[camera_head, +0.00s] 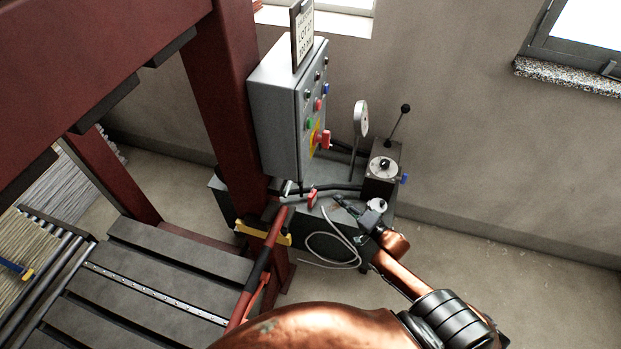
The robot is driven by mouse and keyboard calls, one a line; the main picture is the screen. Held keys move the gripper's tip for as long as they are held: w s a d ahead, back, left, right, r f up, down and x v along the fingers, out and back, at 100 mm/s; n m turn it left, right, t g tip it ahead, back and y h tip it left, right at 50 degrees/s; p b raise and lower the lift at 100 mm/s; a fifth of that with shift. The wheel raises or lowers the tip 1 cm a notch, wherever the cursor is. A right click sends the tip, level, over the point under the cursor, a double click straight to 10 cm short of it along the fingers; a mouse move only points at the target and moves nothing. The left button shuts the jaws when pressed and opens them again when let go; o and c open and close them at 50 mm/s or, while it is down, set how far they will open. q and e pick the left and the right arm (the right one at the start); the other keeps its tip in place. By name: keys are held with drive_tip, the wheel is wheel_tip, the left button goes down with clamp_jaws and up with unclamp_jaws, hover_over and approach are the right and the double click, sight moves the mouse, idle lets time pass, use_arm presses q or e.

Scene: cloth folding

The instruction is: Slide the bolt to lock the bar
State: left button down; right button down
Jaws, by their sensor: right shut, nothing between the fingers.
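A long red and black bar (262,262) slants up from the bottom of the head view to a yellow bracket (276,238) at the foot of the red frame post. A small red handle (312,198) on a short metal piece sits just right of the bar's upper end. It may be the bolt, but it is too small to tell whether it is slid across. My right gripper (340,202) is shut and empty, a little right of the red handle and seemingly apart from it. My left gripper is not in view.
A grey control box (275,100) with coloured buttons and a sign stands above the handle. A pump unit with a lever (383,170) and a round gauge (361,118) are close behind my gripper. A loose pale cable (322,240) hangs below. Open floor (540,285) lies right.

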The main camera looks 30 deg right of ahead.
wheel_tip(320, 180, up, 8)
drive_tip(key=a+m+t+y, duration=0.1)
drive_tip(key=a, duration=0.1)
drive_tip(key=shift+w+a+y, duration=0.2)
drive_tip(key=shift+w+y, duration=0.1)
drive_tip(key=shift+w, duration=0.15)
drive_tip(key=w+a, duration=0.5)
drive_tip(key=w, duration=0.2)
drive_tip(key=shift+w+a+p, duration=0.25)
drive_tip(key=shift+w+p, duration=0.1)
drive_tip(key=shift+f, duration=0.1)
